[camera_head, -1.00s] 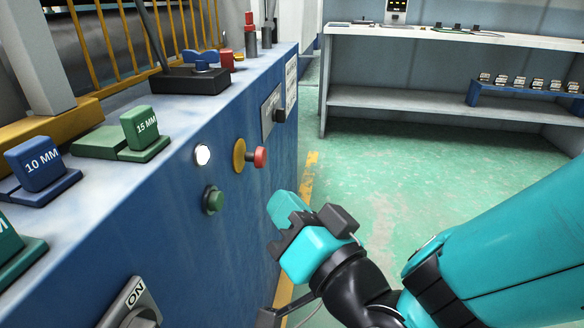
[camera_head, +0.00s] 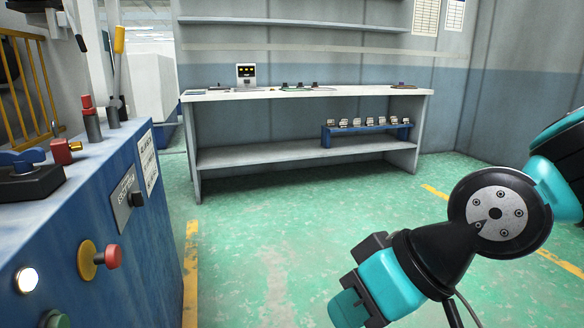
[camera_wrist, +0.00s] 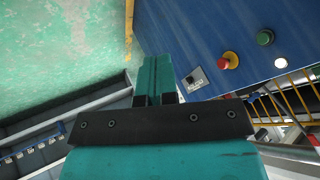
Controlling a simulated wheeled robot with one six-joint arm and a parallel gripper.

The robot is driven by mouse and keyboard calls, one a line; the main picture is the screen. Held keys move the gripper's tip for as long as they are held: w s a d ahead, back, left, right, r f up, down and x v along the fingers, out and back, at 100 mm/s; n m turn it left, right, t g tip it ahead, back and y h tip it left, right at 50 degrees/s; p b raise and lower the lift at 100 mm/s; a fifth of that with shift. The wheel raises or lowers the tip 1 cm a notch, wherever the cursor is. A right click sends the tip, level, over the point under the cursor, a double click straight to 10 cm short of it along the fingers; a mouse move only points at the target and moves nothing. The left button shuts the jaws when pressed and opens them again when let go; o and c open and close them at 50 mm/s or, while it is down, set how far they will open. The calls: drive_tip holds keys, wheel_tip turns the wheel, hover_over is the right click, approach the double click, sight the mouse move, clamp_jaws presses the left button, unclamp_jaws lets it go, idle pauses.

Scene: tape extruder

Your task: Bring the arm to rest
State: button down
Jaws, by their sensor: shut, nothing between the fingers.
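My gripper (camera_head: 348,303), teal and black, hangs over the green floor in front of my body in the head view, apart from the blue machine (camera_head: 150,215). In the wrist view the two teal fingers of my gripper (camera_wrist: 154,75) lie together with nothing between them. The arm is bent, with a round dark joint above the gripper at the right of the head view. The wrist view also shows the blue machine (camera_wrist: 205,35) beyond the fingers.
A red knob (camera_head: 113,257) on a yellow ring, a lit white button (camera_head: 27,280) and a green button (camera_head: 56,320) stick out of the machine. A white workbench (camera_head: 300,93) with a lower shelf stands at the back. Green floor (camera_head: 270,240) lies clear between.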

drive_tip(key=s+d+g+h, duration=0.25)
drive_tip(key=s+d, duration=0.25)
drive_tip(key=d, duration=0.4)
wheel_tip(320, 180, up, 38)
drive_tip(key=p, duration=3.8)
drive_tip(key=shift+s+a+r, duration=0.15)
drive_tip(key=shift+s+r, duration=0.05)
drive_tip(key=shift+h, duration=0.25)
